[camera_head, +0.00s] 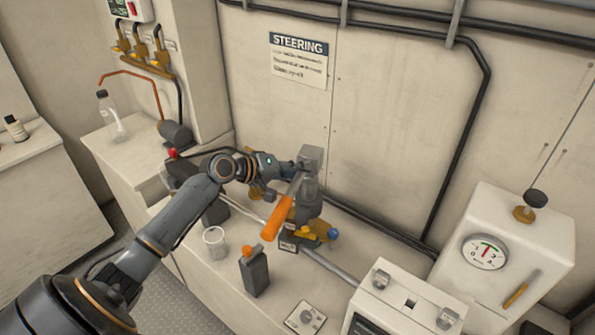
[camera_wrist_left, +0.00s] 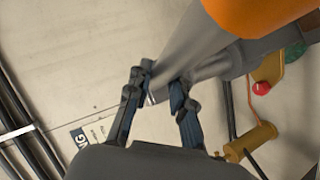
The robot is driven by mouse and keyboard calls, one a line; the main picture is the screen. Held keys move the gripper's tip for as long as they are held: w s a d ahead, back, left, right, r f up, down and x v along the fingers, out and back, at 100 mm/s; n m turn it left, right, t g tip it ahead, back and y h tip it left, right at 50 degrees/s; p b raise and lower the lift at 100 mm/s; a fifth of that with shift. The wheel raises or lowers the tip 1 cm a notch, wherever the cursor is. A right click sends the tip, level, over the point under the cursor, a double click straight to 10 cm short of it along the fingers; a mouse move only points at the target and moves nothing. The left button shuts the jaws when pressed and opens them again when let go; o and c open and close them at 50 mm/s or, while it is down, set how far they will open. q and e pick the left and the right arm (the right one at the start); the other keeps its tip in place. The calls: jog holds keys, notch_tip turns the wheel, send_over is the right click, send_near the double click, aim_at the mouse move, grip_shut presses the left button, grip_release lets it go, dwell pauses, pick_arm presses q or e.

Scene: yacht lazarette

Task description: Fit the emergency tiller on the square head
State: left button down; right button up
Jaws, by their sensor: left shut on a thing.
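The emergency tiller has an orange grip (camera_head: 277,219) and a grey metal bar. In the head view it slants up from the grip to a blocky grey metal end (camera_head: 311,157) above the steering post (camera_head: 308,210). My left gripper (camera_head: 291,172) reaches in from the left and is shut on the tiller's metal part near that end. In the left wrist view, the fingers (camera_wrist_left: 160,92) close around grey metal, with the orange grip (camera_wrist_left: 258,12) at the top. I cannot make out the square head, or whether the tiller sits on it. My right gripper is not in view.
A clear cup (camera_head: 214,242), a dark handheld unit with an orange top (camera_head: 255,270) and a small plate (camera_head: 305,318) are on the bench near the post. A white gauge box (camera_head: 505,235) stands at the right. The STEERING sign (camera_head: 298,58) is on the wall behind.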

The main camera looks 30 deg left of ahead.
pick_arm(q)
jog(key=shift+f+b, duration=0.7)
jog(key=shift+f, duration=0.25)
dwell(0.3)
jog(key=c, duration=1.1)
grip_release()
jog(key=shift+s+f, duration=0.1)
jog(key=shift+f, duration=0.1)
jog(key=v, duration=1.2)
jog(key=shift+r, duration=0.1)
